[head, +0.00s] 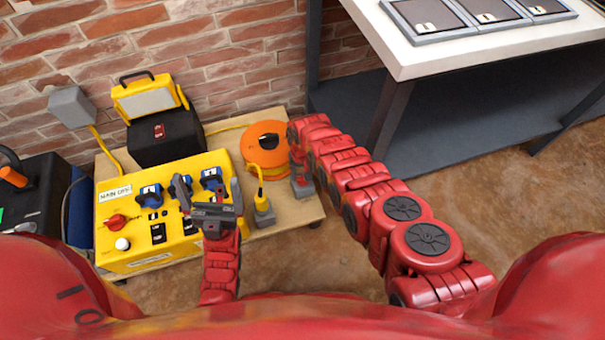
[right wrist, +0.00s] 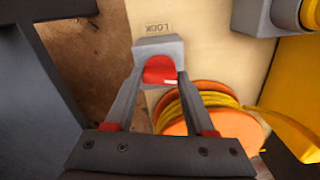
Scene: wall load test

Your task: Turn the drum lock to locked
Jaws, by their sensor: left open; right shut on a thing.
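The orange cable drum (head: 267,146) stands at the right part of the wooden board, with yellow cable; it also shows in the right wrist view (right wrist: 196,108). The drum lock is a red part (right wrist: 160,70) with a grey block, beside an upside-down "LOCK" label (right wrist: 158,28) on the board. My right gripper (right wrist: 161,78) is shut on the drum lock, one finger on each side. In the head view my right gripper (head: 301,188) reaches down just right of the drum and hides the lock. My left gripper (head: 208,190) is open over the yellow panel, holding nothing.
The yellow panel (head: 128,238) carries blue plugs, a red knob (head: 116,221) and switches. A black case (head: 165,140) with a yellow lamp (head: 149,98) stands behind it against the brick wall. A white table (head: 470,55) is at the right. A grey plug (head: 264,212) is near the board's front.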

